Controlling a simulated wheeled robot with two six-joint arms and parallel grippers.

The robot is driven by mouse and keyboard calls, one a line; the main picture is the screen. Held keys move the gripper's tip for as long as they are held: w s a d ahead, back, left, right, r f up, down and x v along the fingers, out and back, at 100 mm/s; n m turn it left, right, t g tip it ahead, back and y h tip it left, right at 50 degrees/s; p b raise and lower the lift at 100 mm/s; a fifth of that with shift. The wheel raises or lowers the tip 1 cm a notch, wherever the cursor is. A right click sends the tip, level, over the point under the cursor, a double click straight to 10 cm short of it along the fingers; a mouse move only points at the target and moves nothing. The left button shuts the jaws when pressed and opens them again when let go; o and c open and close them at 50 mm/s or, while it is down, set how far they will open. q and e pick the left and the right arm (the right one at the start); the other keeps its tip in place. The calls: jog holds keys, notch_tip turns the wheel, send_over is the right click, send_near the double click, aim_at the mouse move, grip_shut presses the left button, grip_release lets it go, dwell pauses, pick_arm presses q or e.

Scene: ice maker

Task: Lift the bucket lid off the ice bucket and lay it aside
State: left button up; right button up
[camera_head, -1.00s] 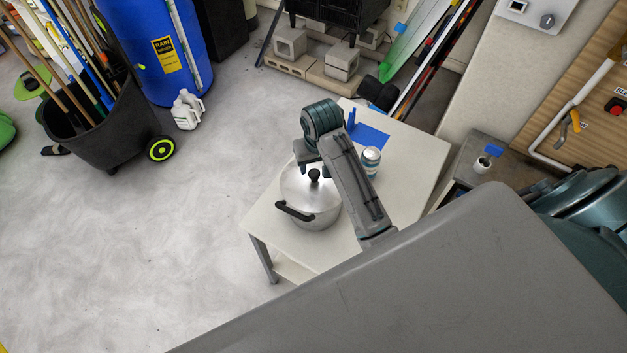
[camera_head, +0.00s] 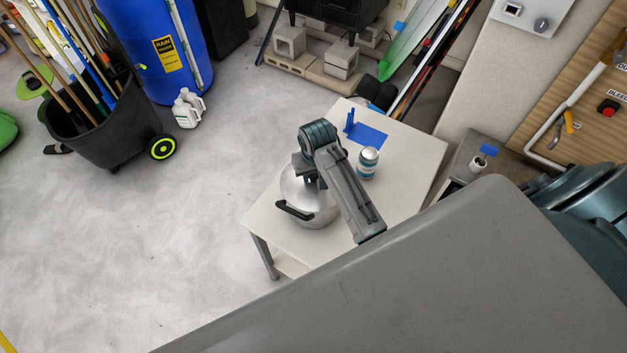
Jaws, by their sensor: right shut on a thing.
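The ice bucket (camera_head: 318,218) is a shiny metal pot with a black side handle, standing on a small white table. The silver bucket lid (camera_head: 293,186) sits on top of it, with no clear gap showing. My right gripper (camera_head: 311,182) is down at the middle of the lid, shut on its black knob. The fingers and my wrist hide the knob and the right part of the lid. My left gripper is not in view.
A small jar (camera_head: 368,162) and a blue mat (camera_head: 367,135) are on the white table (camera_head: 412,150) beyond my right forearm. The table's right part is bare. A grey side bench with a small cup (camera_head: 479,163) stands to the right.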

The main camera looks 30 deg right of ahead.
notch_tip(320, 180, up, 6)
jog(key=b, duration=0.2)
jog(key=shift+w+r+b, duration=0.1)
jog(key=shift+r+b, duration=0.15)
jog(key=shift+b, duration=0.05)
notch_tip(320, 180, up, 3)
jog(key=shift+f+p, duration=0.1)
jog(key=shift+p, duration=0.25)
jog(key=shift+r, duration=0.35)
jog(key=o, duration=0.3)
jog(key=c, duration=0.4)
jog(key=shift+s, duration=0.2)
